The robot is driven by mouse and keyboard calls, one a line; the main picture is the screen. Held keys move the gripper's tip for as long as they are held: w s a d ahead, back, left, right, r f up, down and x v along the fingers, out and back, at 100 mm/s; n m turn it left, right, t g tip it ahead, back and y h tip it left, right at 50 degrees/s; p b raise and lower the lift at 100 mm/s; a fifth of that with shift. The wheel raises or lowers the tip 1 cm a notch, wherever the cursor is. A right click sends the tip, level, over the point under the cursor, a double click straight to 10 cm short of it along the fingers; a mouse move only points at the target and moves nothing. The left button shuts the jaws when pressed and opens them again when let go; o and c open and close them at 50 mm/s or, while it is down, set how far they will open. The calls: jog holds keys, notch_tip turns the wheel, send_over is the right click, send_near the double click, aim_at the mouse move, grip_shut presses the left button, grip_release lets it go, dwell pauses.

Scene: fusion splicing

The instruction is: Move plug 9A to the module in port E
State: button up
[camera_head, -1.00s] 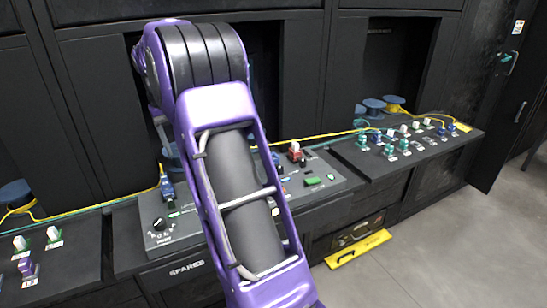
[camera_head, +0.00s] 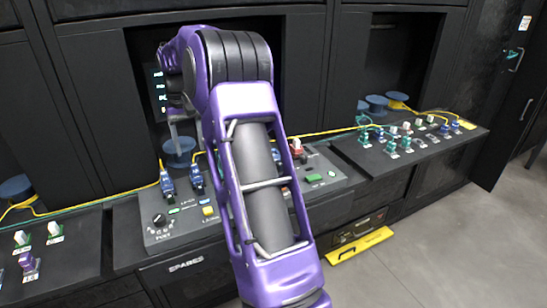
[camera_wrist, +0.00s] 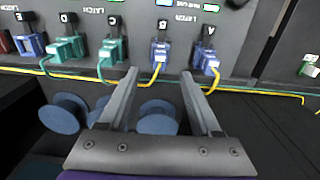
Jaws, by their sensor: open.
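In the wrist view a row of lettered ports shows upside down along the console. Port E (camera_wrist: 22,18) is at the left, with a blue module or plug (camera_wrist: 32,44) at it. Teal bodies sit at ports D (camera_wrist: 68,47) and C (camera_wrist: 112,50), and blue ones at B (camera_wrist: 160,52) and A (camera_wrist: 206,60). I cannot read which one is plug 9A. My gripper (camera_wrist: 159,80) is open and empty, its fingertips just short of the blue body at B. In the head view my arm hides the gripper and part of the console (camera_head: 150,238).
Yellow and teal cables run along the row. Blue spools (camera_wrist: 63,112) lie beyond it in the wrist view. In the head view, side tables hold more plugs at the left (camera_head: 70,265) and right (camera_head: 445,150). A yellow bar (camera_head: 358,246) lies on the floor.

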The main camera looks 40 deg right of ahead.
aim_at(193, 163)
jog(key=shift+f+b, duration=1.3)
jog(key=shift+f, duration=2.15)
jog(key=shift+p, duration=0.55)
jog(key=shift+c, duration=0.3)
grip_shut()
jog(key=shift+r+p, duration=0.8)
jog(key=shift+r, duration=2.25)
